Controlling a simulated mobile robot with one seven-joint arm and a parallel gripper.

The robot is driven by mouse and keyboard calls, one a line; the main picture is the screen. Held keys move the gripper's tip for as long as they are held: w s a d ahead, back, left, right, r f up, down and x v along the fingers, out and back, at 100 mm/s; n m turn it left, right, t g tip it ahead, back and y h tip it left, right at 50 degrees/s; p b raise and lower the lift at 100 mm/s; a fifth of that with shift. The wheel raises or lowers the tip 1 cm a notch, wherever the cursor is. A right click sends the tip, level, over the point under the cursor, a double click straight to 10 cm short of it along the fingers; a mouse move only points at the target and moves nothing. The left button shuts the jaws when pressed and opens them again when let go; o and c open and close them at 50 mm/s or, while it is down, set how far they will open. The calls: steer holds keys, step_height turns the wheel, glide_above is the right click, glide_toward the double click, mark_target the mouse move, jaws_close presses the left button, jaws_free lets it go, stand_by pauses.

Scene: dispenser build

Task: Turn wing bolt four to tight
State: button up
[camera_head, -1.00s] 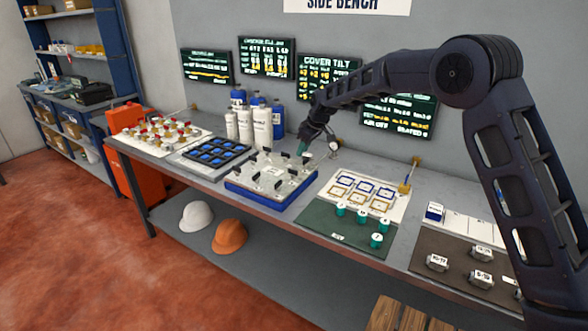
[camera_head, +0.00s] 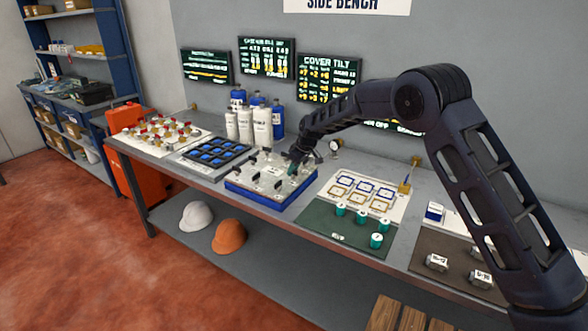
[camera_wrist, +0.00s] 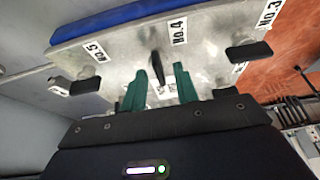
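The wing bolt plate (camera_head: 255,184) is a pale metal cover on a blue base on the bench, with several black wing bolts. In the wrist view, wing bolt four (camera_wrist: 157,64) is the black wing beside the "No.4" label (camera_wrist: 179,30). Its wing stands nearly upright in the picture. My gripper (camera_head: 295,163) is over the plate's back right part. In the wrist view, its green fingers (camera_wrist: 160,76) are apart, one on each side of the line to bolt four. I cannot tell whether the wing is between the tips or just beyond them.
Wing bolts five (camera_wrist: 84,87) and three (camera_wrist: 248,50) flank it in the wrist view. White bottles (camera_head: 246,125) stand behind the plate. A blue-celled tray (camera_head: 210,153) lies to its left, a green mat (camera_head: 325,232) to its right.

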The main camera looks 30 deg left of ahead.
jaws_close()
steer(key=shift+m, duration=0.4)
steer(key=m+t, duration=0.1)
steer(key=m, duration=0.2)
steer(key=shift+s+m+t, duration=0.2)
steer(key=shift+m+t, duration=0.2)
steer(key=m+t+h, duration=0.1)
steer(key=m, duration=0.2)
steer(key=shift+s+a+m, duration=0.1)
steer(key=shift+m, duration=0.2)
steer(key=m+t+h, duration=0.1)
steer(key=m, duration=0.3)
steer(key=shift+a+m, duration=0.1)
steer(key=shift+m, duration=0.2)
steer(key=shift+a+m+t+h, duration=0.15)
steer(key=shift+m+h, duration=0.35)
steer(key=shift+m, duration=0.6)
steer(key=shift+d+m+t+h, duration=0.1)
steer(key=shift+m+t+h, duration=0.3)
steer(key=shift+m, duration=0.7)
steer(key=shift+f+g, duration=0.1)
steer(key=shift+g, duration=0.15)
